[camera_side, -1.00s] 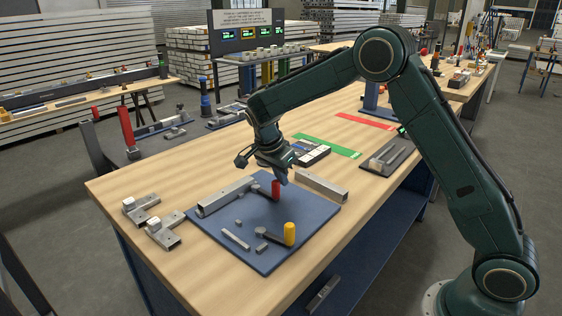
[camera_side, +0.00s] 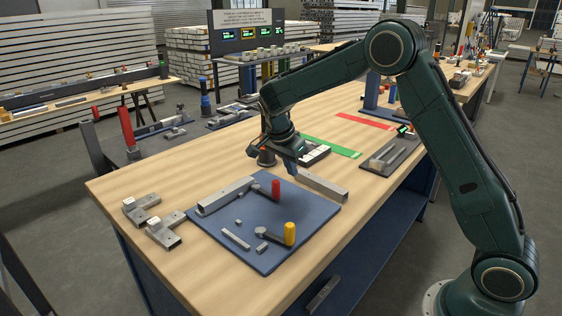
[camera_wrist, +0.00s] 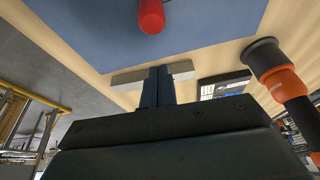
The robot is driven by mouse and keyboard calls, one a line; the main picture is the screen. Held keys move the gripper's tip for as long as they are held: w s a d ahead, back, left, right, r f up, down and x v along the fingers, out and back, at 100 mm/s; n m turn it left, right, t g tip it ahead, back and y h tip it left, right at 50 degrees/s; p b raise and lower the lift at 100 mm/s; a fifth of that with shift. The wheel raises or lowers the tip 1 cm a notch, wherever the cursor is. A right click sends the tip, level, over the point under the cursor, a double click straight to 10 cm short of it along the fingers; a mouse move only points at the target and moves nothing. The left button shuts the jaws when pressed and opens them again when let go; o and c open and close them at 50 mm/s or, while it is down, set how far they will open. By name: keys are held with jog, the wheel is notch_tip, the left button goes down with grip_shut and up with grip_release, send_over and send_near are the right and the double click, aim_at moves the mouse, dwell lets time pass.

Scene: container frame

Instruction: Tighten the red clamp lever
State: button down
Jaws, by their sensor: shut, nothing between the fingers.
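The red clamp lever (camera_side: 276,189) has an upright red handle on the blue plate (camera_side: 225,232), near the long metal bar (camera_side: 226,196). Its red handle also shows at the top of the wrist view (camera_wrist: 151,15). My gripper (camera_side: 293,172) is shut and empty above the back edge of the plate, apart from the lever and a little to its right in the side view. In the wrist view the closed fingers (camera_wrist: 157,85) point toward the metal block (camera_wrist: 183,69) beside the plate.
A yellow-handled lever (camera_side: 290,233) stands at the plate's front right. A metal block (camera_side: 322,186) lies at the back right edge. Metal corner pieces (camera_side: 164,230) lie to the left. An orange and black tool (camera_wrist: 285,80) is near the gripper.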

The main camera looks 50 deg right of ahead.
jog(key=v, duration=0.8)
jog(key=shift+w+r, duration=0.1)
jog(key=shift+r, duration=0.05)
jog(key=s+a+r+n+t+y, duration=0.1)
jog(key=s+r+n+t, duration=0.1)
jog(key=s+r+n, duration=0.45)
jog(key=s+r+n+t+y, duration=0.1)
jog(key=s+r+n, duration=0.2)
jog(key=s, duration=0.7)
jog(key=s+a+f+n+t+y, duration=0.1)
jog(key=s+n, duration=0.3)
jog(key=s, duration=0.4)
jog(key=s+a+f+n+t, duration=0.1)
jog(key=s+a+f+n, duration=0.1)
jog(key=s+a+n, duration=0.2)
jog(key=s+n, duration=0.1)
jog(key=s, duration=0.2)
jog(key=shift+s+f+t+y, duration=0.25)
jog(key=shift+s+t+y, duration=0.1)
jog(key=shift+t+y, duration=0.05)
